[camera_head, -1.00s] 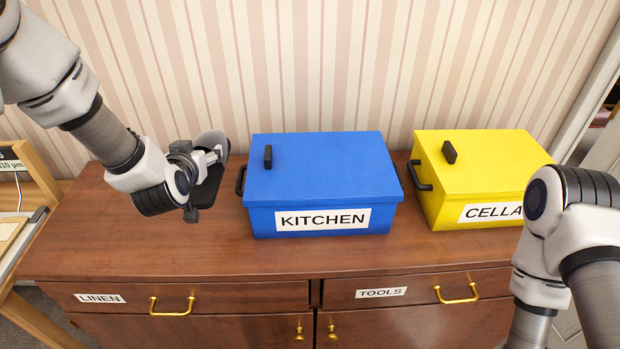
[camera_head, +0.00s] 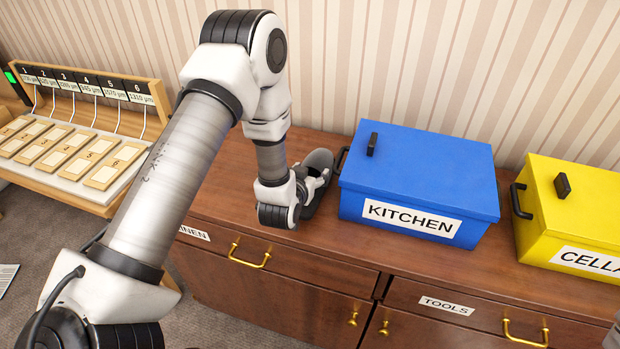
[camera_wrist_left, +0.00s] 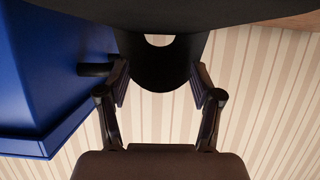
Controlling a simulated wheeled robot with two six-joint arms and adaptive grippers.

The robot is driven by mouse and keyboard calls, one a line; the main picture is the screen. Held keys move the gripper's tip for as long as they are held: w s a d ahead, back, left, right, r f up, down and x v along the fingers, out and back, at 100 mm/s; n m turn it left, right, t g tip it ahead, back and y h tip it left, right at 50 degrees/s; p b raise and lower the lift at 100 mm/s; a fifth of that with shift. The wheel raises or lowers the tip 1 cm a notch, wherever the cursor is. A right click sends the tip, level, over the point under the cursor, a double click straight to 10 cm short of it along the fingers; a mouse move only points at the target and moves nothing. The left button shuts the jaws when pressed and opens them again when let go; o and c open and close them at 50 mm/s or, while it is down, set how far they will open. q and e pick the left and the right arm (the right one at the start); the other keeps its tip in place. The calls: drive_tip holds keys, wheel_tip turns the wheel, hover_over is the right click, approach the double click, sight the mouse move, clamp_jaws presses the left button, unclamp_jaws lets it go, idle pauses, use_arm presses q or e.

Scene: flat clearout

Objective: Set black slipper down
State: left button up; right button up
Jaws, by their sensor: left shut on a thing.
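The black slipper (camera_head: 319,159) is at the left of the blue KITCHEN box in the head view, over the back part of the brown cabinet top. My left gripper (camera_head: 311,181) is shut on it, and the wrist and gripper hide part of it. In the left wrist view the slipper (camera_wrist_left: 160,66) is a dark shape between the two fingers of the left gripper (camera_wrist_left: 160,84). I cannot tell whether the slipper touches the cabinet top (camera_head: 240,190).
The blue KITCHEN box (camera_head: 418,182) stands close to the slipper's right, its black side handle (camera_head: 341,160) facing it. A yellow box (camera_head: 580,205) stands farther right. Bare cabinet top lies in front of the slipper.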

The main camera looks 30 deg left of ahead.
use_arm(q)
drive_tip(key=f, duration=0.3)
drive_tip(key=shift+w+f, duration=0.1)
drive_tip(key=shift+w, duration=0.15)
drive_tip(key=shift+s, duration=0.15)
drive_tip(key=shift+f, duration=0.1)
drive_tip(key=o, duration=1.2)
drive_tip(key=shift+o, duration=0.2)
